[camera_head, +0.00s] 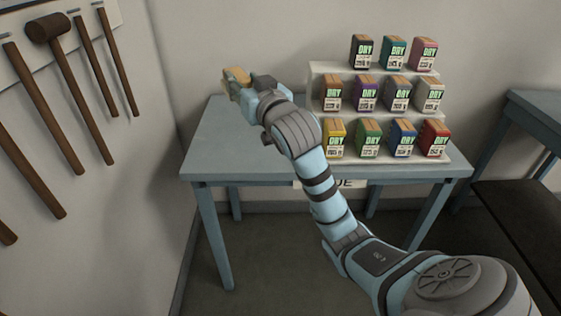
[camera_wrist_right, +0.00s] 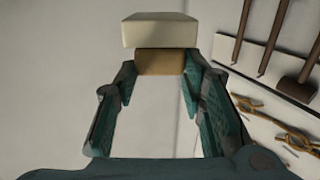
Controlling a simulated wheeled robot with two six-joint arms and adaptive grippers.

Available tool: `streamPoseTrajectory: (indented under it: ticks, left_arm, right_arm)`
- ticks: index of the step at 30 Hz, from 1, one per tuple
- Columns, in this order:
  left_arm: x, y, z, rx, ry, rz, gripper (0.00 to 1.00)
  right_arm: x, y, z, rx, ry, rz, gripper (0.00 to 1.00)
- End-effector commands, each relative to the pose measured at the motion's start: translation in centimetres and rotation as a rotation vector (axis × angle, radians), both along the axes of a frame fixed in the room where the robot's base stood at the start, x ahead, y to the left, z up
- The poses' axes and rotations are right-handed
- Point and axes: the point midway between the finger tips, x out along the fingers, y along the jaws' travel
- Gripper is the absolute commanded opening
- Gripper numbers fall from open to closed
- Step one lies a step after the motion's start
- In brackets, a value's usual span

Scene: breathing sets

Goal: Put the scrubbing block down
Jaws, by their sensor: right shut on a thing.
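The scrubbing block (camera_head: 236,77) is a small block with a tan part and a paler part. My right gripper (camera_head: 251,85) is shut on it above the left back part of the blue table (camera_head: 225,140). In the right wrist view, the tan part (camera_wrist_right: 160,63) sits between the fingertips of the right gripper (camera_wrist_right: 160,75), and the cream part (camera_wrist_right: 160,30) sticks out beyond them. Whether the block touches the table is hard to tell; it appears raised above it. My left gripper is not in view.
A white stepped rack (camera_head: 316,72) with several coloured boxes marked DRY stands on the table's right side. The table's left part is bare. Mallets and other wooden-handled tools (camera_head: 75,85) hang on the left wall. Another blue table (camera_head: 540,108) stands at the right.

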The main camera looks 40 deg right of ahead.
Motion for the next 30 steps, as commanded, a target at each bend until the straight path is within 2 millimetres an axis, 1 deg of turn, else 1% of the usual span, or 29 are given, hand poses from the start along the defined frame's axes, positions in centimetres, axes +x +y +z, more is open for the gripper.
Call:
streamPoseTrajectory:
  ticks: [1, 3, 4, 6, 10, 11, 14, 17, 18, 21, 24, 28, 30]
  left_arm:
    - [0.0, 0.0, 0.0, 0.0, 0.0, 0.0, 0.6]
    - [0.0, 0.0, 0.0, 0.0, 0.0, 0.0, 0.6]
    - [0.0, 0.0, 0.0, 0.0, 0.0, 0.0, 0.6]
    - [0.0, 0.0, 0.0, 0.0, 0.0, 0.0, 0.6]
    - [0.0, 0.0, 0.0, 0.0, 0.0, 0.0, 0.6]
    - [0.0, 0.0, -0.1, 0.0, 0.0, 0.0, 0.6]
    - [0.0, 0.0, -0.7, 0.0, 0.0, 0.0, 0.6]
    - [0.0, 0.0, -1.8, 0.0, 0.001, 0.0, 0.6]
    - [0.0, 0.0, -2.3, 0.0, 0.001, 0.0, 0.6]
    - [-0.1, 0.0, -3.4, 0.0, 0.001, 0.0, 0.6]
    - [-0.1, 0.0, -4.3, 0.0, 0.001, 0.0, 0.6]
    - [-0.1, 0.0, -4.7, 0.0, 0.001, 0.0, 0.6]
    - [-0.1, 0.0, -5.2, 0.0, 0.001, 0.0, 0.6]
  right_arm:
    - [0.8, -1.6, -0.5, 0.006, 0.008, -0.076, 0.06]
    - [1.4, -4.2, -1.7, 0.005, 0.016, -0.192, 0.06]
    - [1.5, -5.1, -2.4, 0.004, 0.017, -0.235, 0.06]
    - [1.3, -6.9, -3.7, -0.001, 0.017, -0.318, 0.06]
    - [0.6, -9.0, -5.6, -0.009, 0.013, -0.418, 0.06]
    - [0.5, -9.2, -6.0, -0.008, 0.011, -0.431, 0.06]
    - [0.2, -9.6, -8.3, -0.011, 0.013, -0.451, 0.06]
    - [0.2, -9.6, -12.0, -0.011, 0.016, -0.45, 0.06]
    - [0.2, -9.6, -13.7, -0.012, 0.016, -0.45, 0.06]
    - [0.2, -9.6, -17.6, -0.011, 0.014, -0.448, 0.06]
    - [0.2, -9.5, -20.4, -0.011, 0.011, -0.447, 0.06]
    - [0.2, -9.5, -22.1, -0.01, 0.008, -0.446, 0.06]
    - [0.2, -9.5, -23.5, -0.011, 0.011, -0.447, 0.06]
